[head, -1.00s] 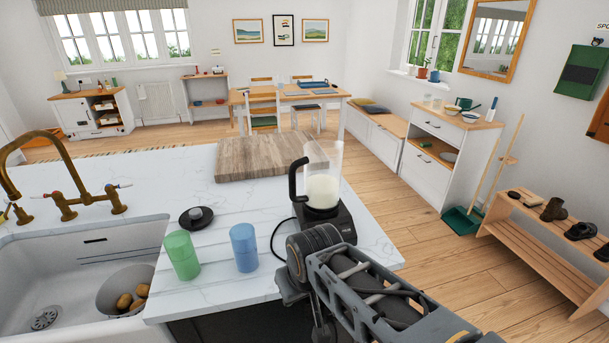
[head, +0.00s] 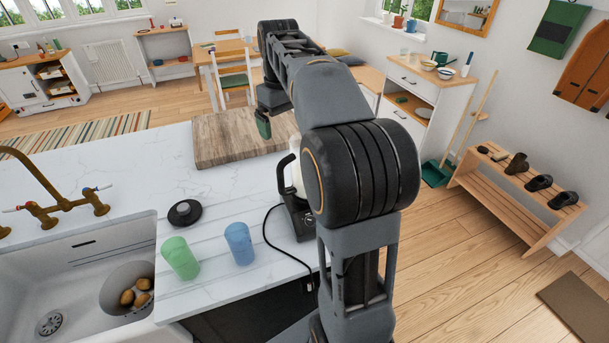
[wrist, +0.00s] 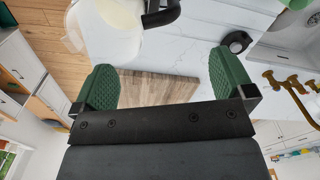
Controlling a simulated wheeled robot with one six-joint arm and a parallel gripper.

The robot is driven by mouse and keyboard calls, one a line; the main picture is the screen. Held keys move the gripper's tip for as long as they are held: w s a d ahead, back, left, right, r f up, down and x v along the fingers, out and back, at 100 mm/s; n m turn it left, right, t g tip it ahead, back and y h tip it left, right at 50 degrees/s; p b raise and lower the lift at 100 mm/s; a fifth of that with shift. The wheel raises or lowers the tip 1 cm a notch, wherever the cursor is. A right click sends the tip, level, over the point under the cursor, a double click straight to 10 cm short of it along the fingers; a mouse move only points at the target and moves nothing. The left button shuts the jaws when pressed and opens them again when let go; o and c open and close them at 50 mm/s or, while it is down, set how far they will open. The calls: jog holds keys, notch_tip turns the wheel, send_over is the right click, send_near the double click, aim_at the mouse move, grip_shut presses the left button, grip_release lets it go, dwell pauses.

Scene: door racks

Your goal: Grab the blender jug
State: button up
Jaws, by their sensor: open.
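The blender jug (head: 297,176), clear with pale contents and a black handle (head: 283,172), stands upright on its black base (head: 300,220) near the counter's right edge. My arm hides most of it in the head view. In the wrist view the jug (wrist: 108,25) is at the top left, with its black handle (wrist: 162,14) pointing right. My gripper (head: 264,124) is over the wooden board side of the jug, partly hidden by my arm. In the wrist view its green fingers (wrist: 163,62) are wide apart with nothing between them; the jug lies beyond the left fingertip.
A black round lid (head: 184,213), a green cup (head: 180,258) and a blue cup (head: 240,244) stand on the white counter left of the jug. A wooden board (head: 225,140) lies behind. A black cord (head: 266,235) runs by the base. The sink (head: 75,275) is at left.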

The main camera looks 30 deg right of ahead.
aim_at(287, 162)
notch_tip(287, 162, down, 7)
jog(key=shift+f, duration=0.1)
jog(key=shift+s+f+p, duration=0.1)
jog(key=shift+f+p, duration=0.75)
jog(key=shift+f, duration=1.85)
jog(key=c, duration=1.8)
jog(key=shift+r, duration=0.1)
